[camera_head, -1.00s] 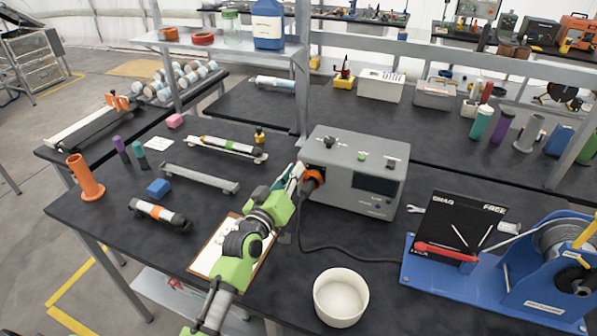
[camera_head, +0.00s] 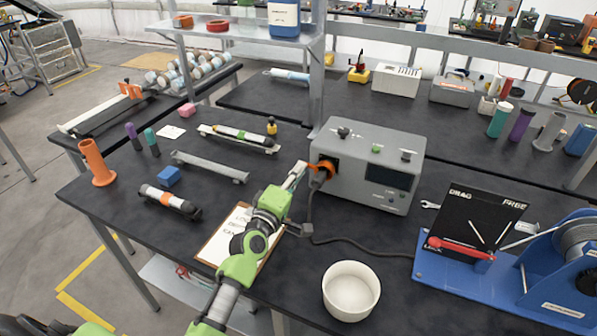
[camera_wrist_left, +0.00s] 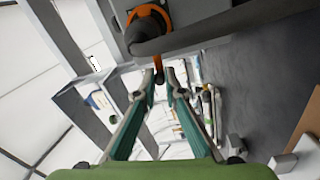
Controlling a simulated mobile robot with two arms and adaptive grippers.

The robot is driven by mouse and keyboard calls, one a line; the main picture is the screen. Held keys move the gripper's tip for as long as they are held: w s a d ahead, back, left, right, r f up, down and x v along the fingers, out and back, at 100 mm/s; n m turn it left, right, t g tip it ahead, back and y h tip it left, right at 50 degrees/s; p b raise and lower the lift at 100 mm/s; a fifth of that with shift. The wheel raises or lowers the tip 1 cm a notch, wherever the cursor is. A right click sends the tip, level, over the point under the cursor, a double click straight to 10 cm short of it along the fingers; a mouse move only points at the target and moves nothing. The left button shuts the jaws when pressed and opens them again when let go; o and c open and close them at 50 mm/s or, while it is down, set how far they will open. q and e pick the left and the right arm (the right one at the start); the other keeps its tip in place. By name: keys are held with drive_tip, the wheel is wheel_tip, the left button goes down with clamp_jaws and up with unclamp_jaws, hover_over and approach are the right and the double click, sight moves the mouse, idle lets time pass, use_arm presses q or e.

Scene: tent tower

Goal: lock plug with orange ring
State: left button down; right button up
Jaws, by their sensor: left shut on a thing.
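A dark plug (camera_head: 319,180) with an orange ring (camera_head: 327,164) sits at the socket on the left face of the grey box (camera_head: 368,150). In the left wrist view the orange ring (camera_wrist_left: 165,14) curves around the plug at the top, and its short orange tab (camera_wrist_left: 158,64) points down between my fingertips. My left gripper (camera_head: 301,170) reaches up beside the ring from the lower left. In the left wrist view its fingers (camera_wrist_left: 163,76) are closed in on the tab. Part of the ring is hidden behind the plug's cable. My right gripper is out of view.
A dark cable (camera_head: 345,241) runs from the plug down and across the table. A white bowl (camera_head: 351,291) stands in front of the box. A clipboard (camera_head: 226,243) lies under my left arm. A blue winch stand (camera_head: 500,283) is at the right.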

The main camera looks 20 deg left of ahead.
use_arm(q)
drive_tip(key=shift+f+n, duration=0.3)
drive_tip(key=shift+n, duration=0.2)
drive_tip(key=c, duration=2.1)
unclamp_jaws()
drive_tip(key=s, duration=1.2)
drive_tip(key=shift+a+f, duration=0.15)
drive_tip(key=shift+f, duration=0.1)
